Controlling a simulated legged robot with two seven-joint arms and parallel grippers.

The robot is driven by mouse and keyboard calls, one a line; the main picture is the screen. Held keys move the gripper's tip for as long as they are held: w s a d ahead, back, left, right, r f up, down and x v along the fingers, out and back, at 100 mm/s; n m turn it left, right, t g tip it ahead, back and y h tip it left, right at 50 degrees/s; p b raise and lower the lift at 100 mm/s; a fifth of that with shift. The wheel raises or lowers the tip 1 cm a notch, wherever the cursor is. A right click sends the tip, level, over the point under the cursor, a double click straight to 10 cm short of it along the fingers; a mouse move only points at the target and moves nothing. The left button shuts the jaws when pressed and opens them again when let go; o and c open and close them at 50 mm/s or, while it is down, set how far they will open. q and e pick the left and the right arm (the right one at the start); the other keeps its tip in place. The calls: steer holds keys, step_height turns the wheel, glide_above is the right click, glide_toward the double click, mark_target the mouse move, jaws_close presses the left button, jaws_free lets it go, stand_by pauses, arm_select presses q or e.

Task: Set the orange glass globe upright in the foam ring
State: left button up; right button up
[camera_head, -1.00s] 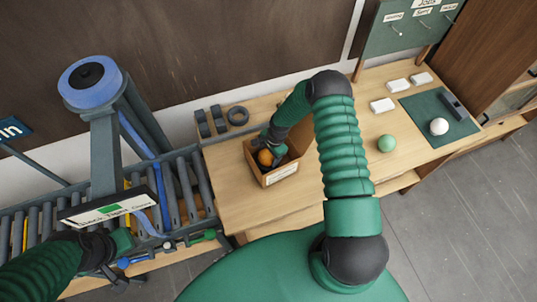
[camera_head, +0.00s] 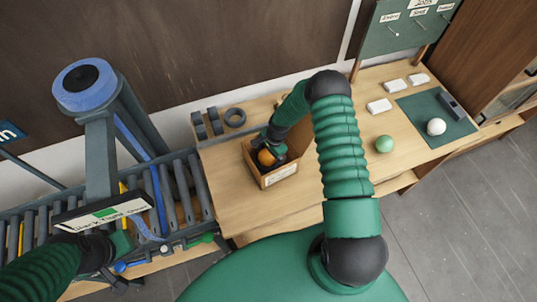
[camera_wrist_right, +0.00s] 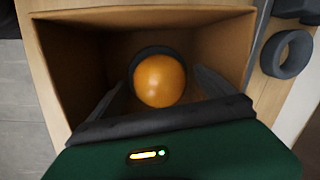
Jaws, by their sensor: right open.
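The orange glass globe (camera_head: 266,158) is inside an open cardboard box (camera_head: 281,173) on the bench. In the right wrist view the globe (camera_wrist_right: 159,81) shows as a smooth ball, with a dark curved rim (camera_wrist_right: 150,52) showing behind it; I cannot tell if that rim is a ring under it. My right gripper (camera_head: 272,147) reaches into the box, its fingers open on both sides of the globe (camera_wrist_right: 160,92). A dark foam ring (camera_head: 235,117) lies flat and empty on the bench behind the box; it also shows in the right wrist view (camera_wrist_right: 287,53). My left gripper (camera_head: 112,262) is at lower left, its fingers unclear.
Dark blocks (camera_head: 207,122) stand left of the ring. A green ball (camera_head: 384,144), white boxes (camera_head: 379,106) and a green mat (camera_head: 422,106) with a white ball (camera_head: 436,127) are at right. A roller conveyor (camera_head: 180,195) and a labelled panel (camera_head: 105,212) are at left.

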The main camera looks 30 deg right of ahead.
step_height(320, 180, up, 16)
steer(key=s+d+b, duration=0.1)
steer(key=s+b, duration=0.1)
steer(key=b, duration=0.2)
steer(key=shift+d+r, duration=0.25)
steer(key=shift+d, duration=0.15)
steer(key=shift+d, duration=0.1)
